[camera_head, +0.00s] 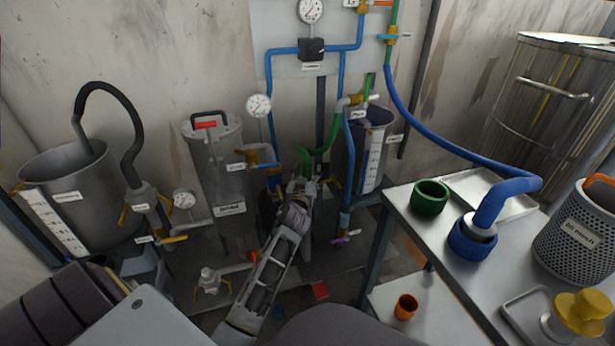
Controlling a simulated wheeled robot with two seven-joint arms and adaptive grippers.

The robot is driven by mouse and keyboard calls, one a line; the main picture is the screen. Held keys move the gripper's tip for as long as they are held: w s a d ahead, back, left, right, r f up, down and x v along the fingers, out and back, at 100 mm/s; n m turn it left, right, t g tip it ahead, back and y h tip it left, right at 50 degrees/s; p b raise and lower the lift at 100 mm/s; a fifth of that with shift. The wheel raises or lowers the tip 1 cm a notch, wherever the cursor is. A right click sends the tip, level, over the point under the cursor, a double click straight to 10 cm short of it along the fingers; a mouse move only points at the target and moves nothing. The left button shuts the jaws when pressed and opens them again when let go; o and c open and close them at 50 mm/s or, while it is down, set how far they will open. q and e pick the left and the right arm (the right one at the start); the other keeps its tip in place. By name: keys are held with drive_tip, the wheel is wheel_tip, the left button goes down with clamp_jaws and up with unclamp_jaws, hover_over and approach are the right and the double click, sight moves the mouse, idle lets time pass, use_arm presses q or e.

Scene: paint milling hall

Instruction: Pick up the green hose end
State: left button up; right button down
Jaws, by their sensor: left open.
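A green hose (325,150) curves down from a valve on the small graduated tank in the middle. Its lower end is beside or behind my left gripper (302,186), so I cannot see exactly where it ends. My left arm reaches in from the bottom, and its gripper is open at the hose's lower part. I cannot tell whether the fingers touch the hose. My right gripper is out of view.
On the steel table at right stand an empty green cup (430,196), a blue cup (471,240) holding a blue hose end (492,203), and a perforated basket (576,245). A lidded tank (212,165) and blue pipes crowd the gripper's left.

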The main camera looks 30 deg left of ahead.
use_arm(q)
drive_tip(key=shift+w+a, duration=0.15)
drive_tip(key=shift+w, duration=0.25)
clamp_jaws()
drive_tip(key=shift+r, duration=0.15)
